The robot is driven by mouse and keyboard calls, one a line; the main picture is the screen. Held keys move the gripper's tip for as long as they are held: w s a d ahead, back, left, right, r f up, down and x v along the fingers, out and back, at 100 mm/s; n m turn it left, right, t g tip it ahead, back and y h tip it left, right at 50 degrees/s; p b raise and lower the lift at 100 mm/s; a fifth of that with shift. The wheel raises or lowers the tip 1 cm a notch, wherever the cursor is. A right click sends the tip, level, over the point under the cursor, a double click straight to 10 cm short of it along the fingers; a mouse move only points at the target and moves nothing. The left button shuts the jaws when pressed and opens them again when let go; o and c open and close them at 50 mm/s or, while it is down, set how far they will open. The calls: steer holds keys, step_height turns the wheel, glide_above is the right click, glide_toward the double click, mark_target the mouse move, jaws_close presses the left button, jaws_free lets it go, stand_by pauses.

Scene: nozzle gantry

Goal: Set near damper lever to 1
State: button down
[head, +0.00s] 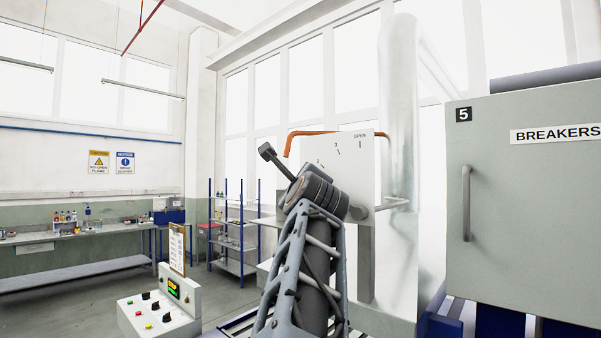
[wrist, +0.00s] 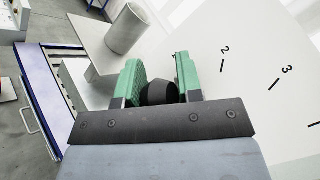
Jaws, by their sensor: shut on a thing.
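The damper's white dial plate (head: 350,170) stands behind my arm in the head view, with marks 2, 3 and OPEN showing. In the wrist view the plate (wrist: 250,95) fills the right side, with marks 2 and 3 clear and a partly covered mark by the right finger. My gripper (wrist: 159,80) has two green fingers shut on the dark round lever knob (wrist: 158,93). The knob sits on the side of mark 2 away from 3, near the partly covered mark. In the head view my wrist hides the fingers and knob.
A grey cabinet labelled BREAKERS (head: 530,210) stands close on the right. A large pale pipe (head: 400,120) rises beside the plate. A control box with buttons (head: 158,312) stands at lower left. Workbenches and a blue shelf rack (head: 235,230) are further back.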

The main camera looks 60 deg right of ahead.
steer(key=shift+w+d+f+y, duration=0.15)
steer(key=shift+f+y, duration=0.15)
steer(key=shift+f, duration=0.15)
steer(key=c, duration=0.8)
jaws_free()
steer(key=b+v, duration=0.2)
steer(key=v, duration=0.5)
steer(key=b+v, duration=0.2)
steer(key=v, duration=0.5)
steer(key=shift+r, duration=0.2)
